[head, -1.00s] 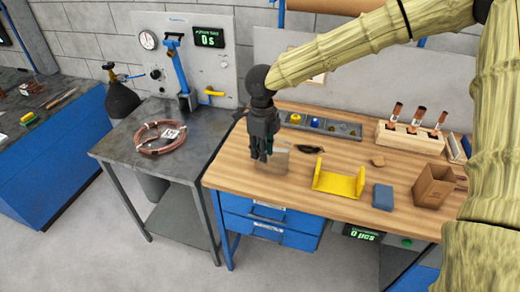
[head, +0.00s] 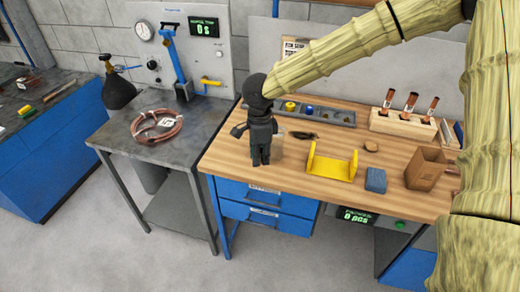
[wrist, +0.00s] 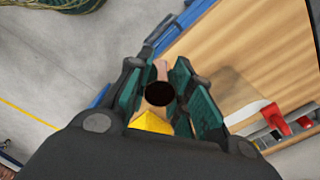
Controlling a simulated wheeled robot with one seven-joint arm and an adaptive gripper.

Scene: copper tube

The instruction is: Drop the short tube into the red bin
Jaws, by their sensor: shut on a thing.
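My gripper (head: 261,161) hangs fingers down over the front left part of the wooden bench in the head view. In the wrist view its dark green fingers are closed around the short tube (wrist: 162,70), which is copper-coloured and seen nearly end-on with a round dark opening facing the camera. In the head view the tube cannot be made out against the fingers. I cannot make out a red bin in either view.
The wooden bench (head: 225,160) carries a yellow holder (head: 331,168), a blue block (head: 375,180), a brown box (head: 425,168) and a rack of tools (head: 402,122). A grey table (head: 120,130) with a copper coil (head: 157,126) stands left. Bare floor lies in front.

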